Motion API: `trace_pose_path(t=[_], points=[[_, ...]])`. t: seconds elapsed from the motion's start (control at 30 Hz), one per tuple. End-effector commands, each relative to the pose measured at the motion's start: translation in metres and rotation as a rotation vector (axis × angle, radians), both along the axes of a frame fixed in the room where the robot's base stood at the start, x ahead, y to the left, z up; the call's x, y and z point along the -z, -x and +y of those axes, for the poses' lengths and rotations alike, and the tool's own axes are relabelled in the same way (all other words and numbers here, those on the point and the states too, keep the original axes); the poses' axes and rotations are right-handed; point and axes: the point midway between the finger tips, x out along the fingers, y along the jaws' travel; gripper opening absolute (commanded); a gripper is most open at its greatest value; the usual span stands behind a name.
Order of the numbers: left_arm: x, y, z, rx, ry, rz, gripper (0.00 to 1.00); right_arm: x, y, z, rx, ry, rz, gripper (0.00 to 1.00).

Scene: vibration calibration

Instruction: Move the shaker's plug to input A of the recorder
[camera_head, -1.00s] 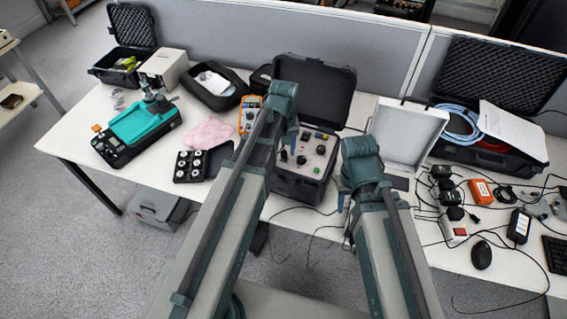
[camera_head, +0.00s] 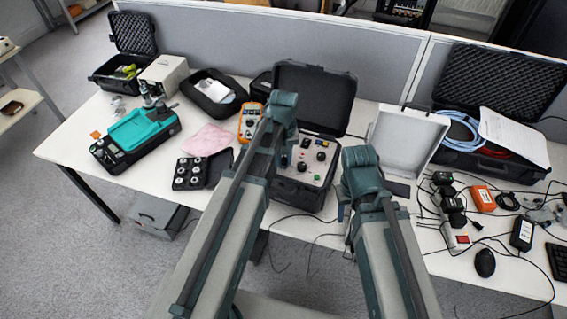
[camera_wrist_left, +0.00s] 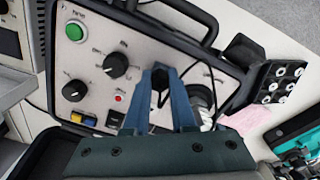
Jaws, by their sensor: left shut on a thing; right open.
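The open black case with a grey control panel (camera_head: 318,168) stands mid-table, with knobs and a green button. It also fills much of the left wrist view (camera_wrist_left: 92,78). My left gripper (camera_wrist_left: 161,73) is over this panel, its blue-grey fingers shut on a small dark thing at the tips. I cannot tell for certain whether it is the shaker's plug. In the head view my left arm hides these fingertips. Which device is the recorder is unclear.
An orange handheld meter (camera_head: 250,121) lies left of the case, near a pink cloth (camera_head: 208,139) and a black block with white knobs (camera_head: 189,173). A teal device (camera_head: 142,129) stands at left. Cables, adapters and an orange box (camera_head: 482,198) crowd the right.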

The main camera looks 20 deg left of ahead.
Motion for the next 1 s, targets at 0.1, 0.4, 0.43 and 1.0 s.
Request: trace_pose_path(t=[0.1,0.4,0.43,1.0], points=[[0.0000,0.0000,0.0000,-0.018,0.000,0.000,0.00,0.0000,0.0000,0.0000,0.000,0.000,0.000,0.50],[0.0000,0.0000,0.0000,-0.316,0.000,0.000,0.00,0.0000,0.0000,0.0000,0.000,0.000,0.000,0.50],[0.0000,0.0000,0.0000,-0.331,0.000,0.000,0.00,0.0000,0.0000,0.0000,0.000,0.000,0.000,0.50],[0.0001,0.0000,0.0000,-0.614,0.000,0.000,0.00,0.0001,0.0000,0.0000,0.000,0.000,0.000,0.50]])
